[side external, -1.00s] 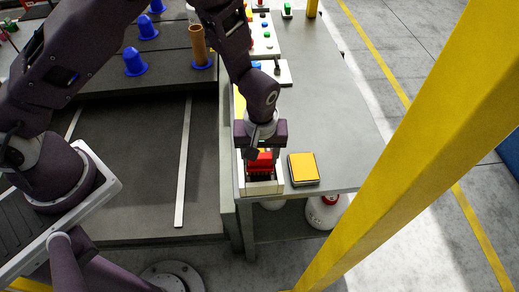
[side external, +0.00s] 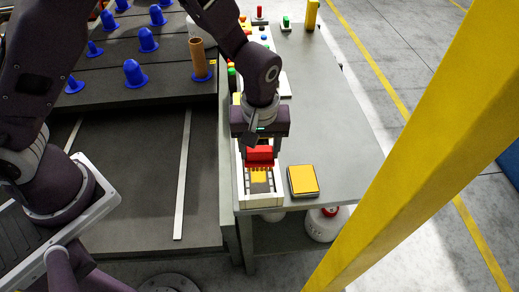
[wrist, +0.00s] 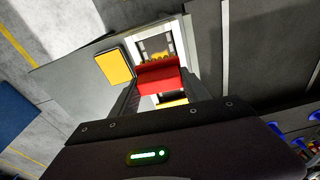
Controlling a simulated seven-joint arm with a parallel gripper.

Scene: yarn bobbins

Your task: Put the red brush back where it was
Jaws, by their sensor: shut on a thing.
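The red brush (side external: 260,155) is held between the fingers of my gripper (side external: 263,163), over a long narrow pale tray (side external: 247,203) at the front end of the grey table. In the wrist view, the red brush (wrist: 158,78) lies across the gap between the fingers, with the tray (wrist: 180,37) beneath it. A yellow patch (side external: 259,176) shows just below the brush; I cannot tell whether it is bristles or something in the tray. Dark and grey parts show on the tray floor. The brush looks apart from the tray floor, but the exact gap is unclear.
A yellow-topped pad (side external: 303,180) lies on the table just right of the tray. A dark platform with several blue pegs (side external: 135,73) and a brown bobbin (side external: 200,60) is at the left. A yellow post (side external: 415,130) crosses the right foreground. The table's middle is clear.

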